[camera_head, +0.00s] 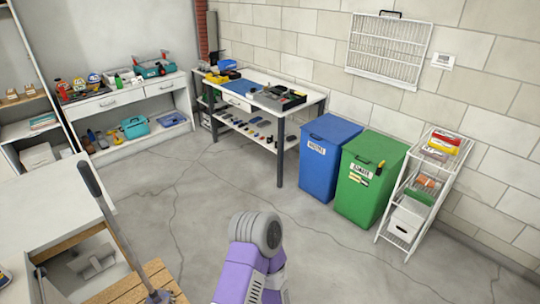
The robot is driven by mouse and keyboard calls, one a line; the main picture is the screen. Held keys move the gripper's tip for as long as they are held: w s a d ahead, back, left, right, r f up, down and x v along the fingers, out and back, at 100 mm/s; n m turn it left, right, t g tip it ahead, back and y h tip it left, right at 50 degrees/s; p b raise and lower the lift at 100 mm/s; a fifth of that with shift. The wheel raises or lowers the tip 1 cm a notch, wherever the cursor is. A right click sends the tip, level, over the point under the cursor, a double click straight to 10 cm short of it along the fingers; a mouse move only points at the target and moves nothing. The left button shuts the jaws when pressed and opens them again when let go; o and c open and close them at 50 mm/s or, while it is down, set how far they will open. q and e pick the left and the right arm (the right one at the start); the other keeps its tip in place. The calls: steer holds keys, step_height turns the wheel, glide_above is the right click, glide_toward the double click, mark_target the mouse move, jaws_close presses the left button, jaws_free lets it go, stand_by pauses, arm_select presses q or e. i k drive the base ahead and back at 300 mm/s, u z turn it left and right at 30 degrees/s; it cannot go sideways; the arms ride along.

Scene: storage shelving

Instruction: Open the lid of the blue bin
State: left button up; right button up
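The blue bin (318,175) stands against the back wall, right of the workbench and left of the green bin. It is upright, with a white label on its front. I see no gripper fingers in this view.
A green bin (363,205) stands close on the right, with a white wire rack (405,218) beyond it. A workbench (279,150) stands left of the blue bin. A table with a long dark handle is at lower left. Grey floor (225,185) before the bins is clear.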

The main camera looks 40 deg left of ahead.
mark_target(333, 129)
steer(key=u, duration=0.65)
steer(key=i, duration=1)
